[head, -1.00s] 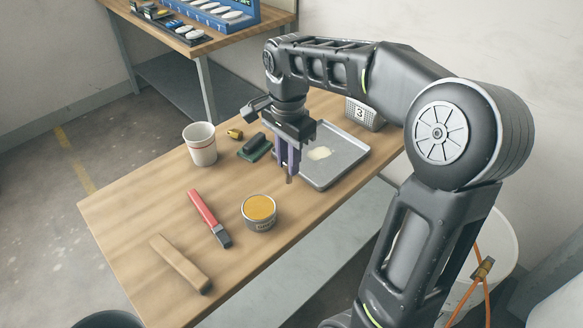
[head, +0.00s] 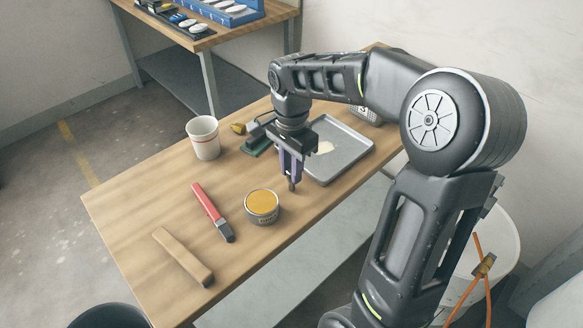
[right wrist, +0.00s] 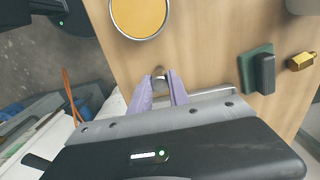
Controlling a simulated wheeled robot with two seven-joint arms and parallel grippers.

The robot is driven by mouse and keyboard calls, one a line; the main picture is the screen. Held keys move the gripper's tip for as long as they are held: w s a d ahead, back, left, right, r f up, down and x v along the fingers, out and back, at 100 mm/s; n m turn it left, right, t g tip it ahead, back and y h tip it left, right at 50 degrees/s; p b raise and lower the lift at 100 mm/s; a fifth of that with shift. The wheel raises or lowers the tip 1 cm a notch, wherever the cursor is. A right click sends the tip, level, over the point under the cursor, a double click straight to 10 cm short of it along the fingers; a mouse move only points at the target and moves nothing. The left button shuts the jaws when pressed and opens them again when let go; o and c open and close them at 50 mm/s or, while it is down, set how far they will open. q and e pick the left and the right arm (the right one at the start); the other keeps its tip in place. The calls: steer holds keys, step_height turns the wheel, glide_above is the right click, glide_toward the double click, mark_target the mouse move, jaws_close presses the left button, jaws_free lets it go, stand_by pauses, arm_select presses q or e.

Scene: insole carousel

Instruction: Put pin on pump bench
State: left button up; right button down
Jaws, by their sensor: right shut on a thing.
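My right gripper (head: 291,172) has purple fingers and points down over the wooden bench (head: 130,215), between the grey tray and the tin. It is shut on a small grey metal pin (head: 292,187), whose lower end sticks out below the fingertips. In the right wrist view the pin (right wrist: 159,74) shows between the purple fingertips (right wrist: 160,84). The pin's tip is close to the bench top, near its front edge; I cannot tell if it touches. My left gripper is not in view.
An open tin (head: 262,207) with yellow content stands just left of the gripper. A red-handled tool (head: 208,206), a wooden block (head: 182,256), a white cup (head: 203,138), a green-based block (head: 256,146) and a grey tray (head: 350,165) surround it. Another bench (head: 205,42) stands behind.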

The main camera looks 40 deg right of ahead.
steer(key=shift+f, duration=0.2)
steer(key=c, duration=1.3)
jaws_free()
steer(key=shift+r, duration=0.1)
steer(key=shift+o, duration=0.2)
steer(key=shift+r, duration=0.1)
steer(key=shift+r, duration=0.2)
step_height(320, 180, up, 9)
steer(key=shift+f, duration=0.1)
step_height(320, 180, up, 3)
steer(key=shift+f+p, duration=0.1)
steer(key=shift+p, duration=1.05)
